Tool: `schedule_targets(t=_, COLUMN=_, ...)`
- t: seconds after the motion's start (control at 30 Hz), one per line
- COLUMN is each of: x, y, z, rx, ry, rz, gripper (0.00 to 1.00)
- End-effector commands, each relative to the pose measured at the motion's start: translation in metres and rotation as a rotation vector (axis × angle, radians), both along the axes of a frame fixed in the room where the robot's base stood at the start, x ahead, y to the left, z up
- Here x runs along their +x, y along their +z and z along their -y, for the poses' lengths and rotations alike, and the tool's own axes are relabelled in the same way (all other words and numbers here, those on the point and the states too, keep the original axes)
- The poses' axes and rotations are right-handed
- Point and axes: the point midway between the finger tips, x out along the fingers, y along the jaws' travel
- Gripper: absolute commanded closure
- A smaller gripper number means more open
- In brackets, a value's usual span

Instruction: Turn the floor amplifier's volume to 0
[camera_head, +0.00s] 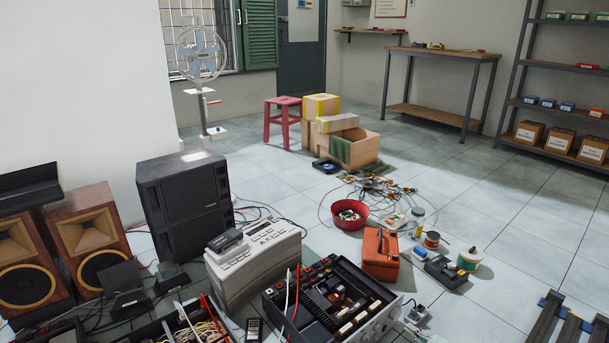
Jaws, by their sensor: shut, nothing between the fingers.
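An open-topped amplifier (322,312) sits on the floor at the bottom middle of the head view, with its dark inner parts exposed. Its silver front panel (378,322) faces the lower right and carries small knobs. The panel is seen at a steep angle, and its lower part is cut off by the frame. I cannot tell which knob is the volume or where it is set. White and red leads stand up at the amplifier's left side.
A pale device with buttons (252,260) and a black speaker (188,205) stand left of the amplifier. Another open chassis (180,328) lies at lower left. An orange-red box (380,253), a red bowl (349,214) and loose cables lie behind. The floor at right (520,255) is mostly clear.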

Motion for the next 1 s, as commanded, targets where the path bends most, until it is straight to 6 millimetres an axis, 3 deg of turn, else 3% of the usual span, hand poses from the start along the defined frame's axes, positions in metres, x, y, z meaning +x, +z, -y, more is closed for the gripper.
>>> schedule_targets(t=0.7, x=0.048, y=0.000, z=-0.039, rx=0.000, ry=0.001, rz=0.000, gripper=1.00)
schedule_targets(t=1.0, x=0.054, y=0.000, z=-0.043, rx=0.001, ry=-0.001, rz=0.000, gripper=1.00)
